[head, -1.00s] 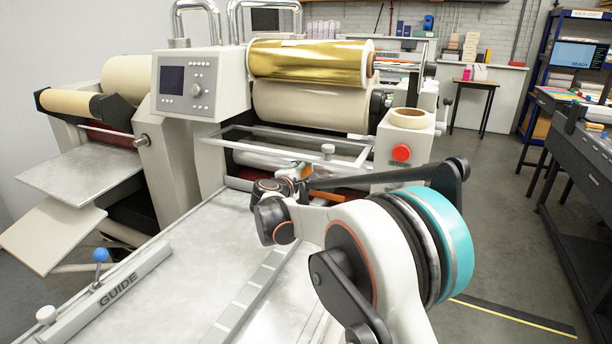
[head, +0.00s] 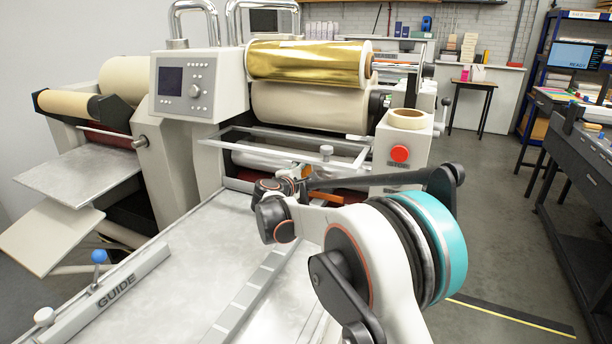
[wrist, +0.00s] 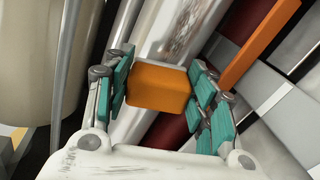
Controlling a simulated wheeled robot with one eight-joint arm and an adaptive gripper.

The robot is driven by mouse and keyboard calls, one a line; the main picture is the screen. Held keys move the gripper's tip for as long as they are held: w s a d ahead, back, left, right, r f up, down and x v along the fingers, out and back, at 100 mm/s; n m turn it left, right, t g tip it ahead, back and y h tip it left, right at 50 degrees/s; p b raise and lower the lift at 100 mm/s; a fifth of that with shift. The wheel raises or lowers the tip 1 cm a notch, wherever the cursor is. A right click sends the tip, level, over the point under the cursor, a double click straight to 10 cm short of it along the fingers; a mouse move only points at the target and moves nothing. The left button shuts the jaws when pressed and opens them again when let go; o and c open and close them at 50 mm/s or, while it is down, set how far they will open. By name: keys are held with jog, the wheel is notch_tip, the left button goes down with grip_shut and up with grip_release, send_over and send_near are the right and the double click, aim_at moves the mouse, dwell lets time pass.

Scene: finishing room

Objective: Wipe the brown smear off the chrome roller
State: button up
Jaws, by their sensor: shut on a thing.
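The chrome roller (wrist: 158,38) runs diagonally through the wrist view; in the head view part of it (head: 262,160) shows under the clear guard. A mottled grey-brown smear (wrist: 187,28) marks its surface, just beyond the held block in the wrist view. My gripper (wrist: 160,84) is shut on an orange block (wrist: 158,88), with teal pads on both sides of it. The block lies over the roller in the picture; I cannot tell whether it touches. In the head view my gripper is mostly hidden behind my arm.
An orange bar (wrist: 258,45) runs close to the right of my gripper, beside a dark red roller (wrist: 240,22). A guard frame (head: 290,143) sits above the roller. The steel feed table (head: 190,255) lies in front, with a guide bar (head: 110,285). A red stop button (head: 400,154) is at right.

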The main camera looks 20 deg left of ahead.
jog(key=shift+w, duration=0.3)
jog(key=shift+d, duration=0.1)
jog(key=shift+s+d, duration=0.15)
jog(key=shift+d, duration=0.75)
jog(key=shift+s+d, duration=0.1)
jog(key=shift+d, duration=0.75)
jog(key=shift+s+d+b, duration=0.15)
jog(key=shift+d+b, duration=0.25)
jog(key=shift+d, duration=3.1)
jog(key=shift+w+a+p, duration=0.15)
jog(key=shift+w+a, duration=0.05)
jog(key=shift+a, duration=2.45)
jog(key=shift+w+a+p, duration=0.15)
jog(key=shift+w+a, duration=0.05)
jog(key=shift+a, duration=2.45)
